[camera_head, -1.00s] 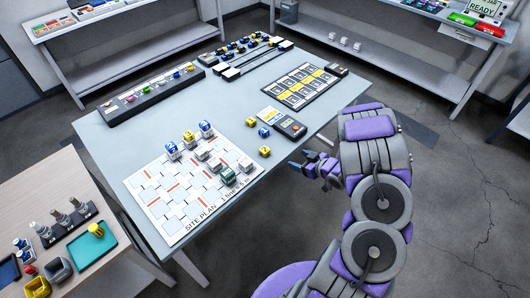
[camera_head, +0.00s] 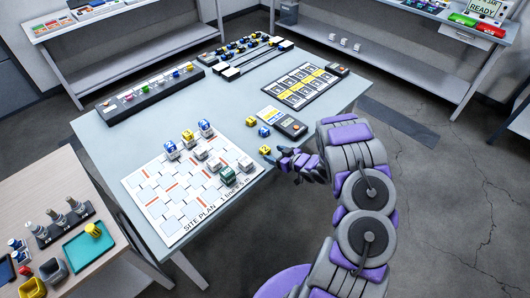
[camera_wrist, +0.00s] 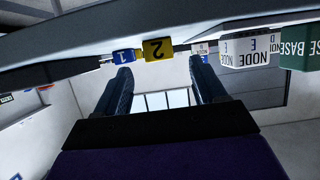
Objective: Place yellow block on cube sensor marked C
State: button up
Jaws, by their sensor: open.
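A small yellow block (camera_head: 265,150) lies near the right edge of the work table, beside the site plan. My gripper (camera_head: 277,158) is open just right of this block, at the table edge; I cannot tell if they touch. A second yellow block (camera_head: 251,121) lies farther back. White cube sensors (camera_head: 201,152) stand on the site plan; their letters are too small to read in the head view. In the wrist view, which looks upside down, both fingers (camera_wrist: 160,70) are apart with a yellow block marked 2 (camera_wrist: 157,48) beyond them. A white cube (camera_wrist: 250,46) there reads NODE E.
A blue block (camera_head: 264,132) sits close behind the near yellow block. A green cube (camera_head: 228,175) stands on the site plan (camera_head: 160,205) near the white ones.

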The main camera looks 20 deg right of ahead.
aim_at(268, 151)
jog(key=shift+b+x, duration=0.7)
jog(key=shift+x, duration=2)
jog(key=shift+d, duration=0.1)
jog(key=shift+c, duration=0.2)
jog(key=c, duration=1.1)
jog(key=shift+r, duration=0.5)
notch_tip(268, 151, up, 3)
jog(key=shift+f+p, duration=0.15)
jog(key=shift+p, duration=0.6)
jog(key=s+a+p, duration=0.1)
jog(key=s+a, duration=0.1)
jog(key=s, duration=0.5)
jog(key=s+a+r+p, duration=0.1)
jog(key=s+a, duration=0.1)
jog(key=s, duration=0.6)
jog(key=shift+s+a, duration=0.15)
jog(key=shift+s, duration=0.1)
